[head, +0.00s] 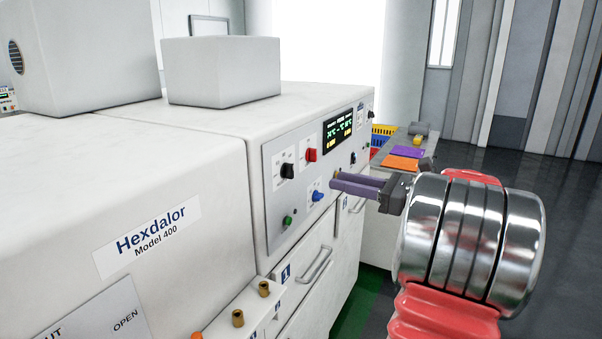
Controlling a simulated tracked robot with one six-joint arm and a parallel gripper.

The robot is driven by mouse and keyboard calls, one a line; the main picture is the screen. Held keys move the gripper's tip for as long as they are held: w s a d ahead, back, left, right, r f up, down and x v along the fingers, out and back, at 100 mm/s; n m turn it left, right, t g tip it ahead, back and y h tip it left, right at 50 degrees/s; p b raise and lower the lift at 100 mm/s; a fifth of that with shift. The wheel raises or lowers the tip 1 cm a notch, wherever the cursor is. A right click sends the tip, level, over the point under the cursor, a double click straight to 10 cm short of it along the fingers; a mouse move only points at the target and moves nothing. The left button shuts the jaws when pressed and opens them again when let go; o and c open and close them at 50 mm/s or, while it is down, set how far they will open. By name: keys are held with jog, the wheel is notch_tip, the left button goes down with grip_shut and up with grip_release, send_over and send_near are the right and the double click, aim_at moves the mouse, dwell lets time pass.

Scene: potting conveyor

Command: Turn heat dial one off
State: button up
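The machine's grey control panel (268,205) carries several knobs. A black dial (287,171) and a red dial (310,154) sit in its upper left part. A blue dial (317,196) and a green button (288,220) are lower. Another black knob (352,158) is below the lit display (338,131). The labels are too small to read, so I cannot tell which is heat dial one. My gripper (333,179), with two purple fingers, points left in front of the panel, just right of the blue dial. It holds nothing visible; any gap between its fingers is unclear.
The white Hexdalor machine (185,170) fills the left. Drawer handles (317,265) and brass fittings (238,318) stick out below the panel. Behind my gripper is a side table (412,138) with purple and orange items. The dark floor at right is clear.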

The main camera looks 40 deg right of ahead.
aim_at(293, 171)
jog(key=x, duration=1.3)
jog(key=shift+d, duration=0.1)
jog(key=c, duration=0.7)
grip_shut()
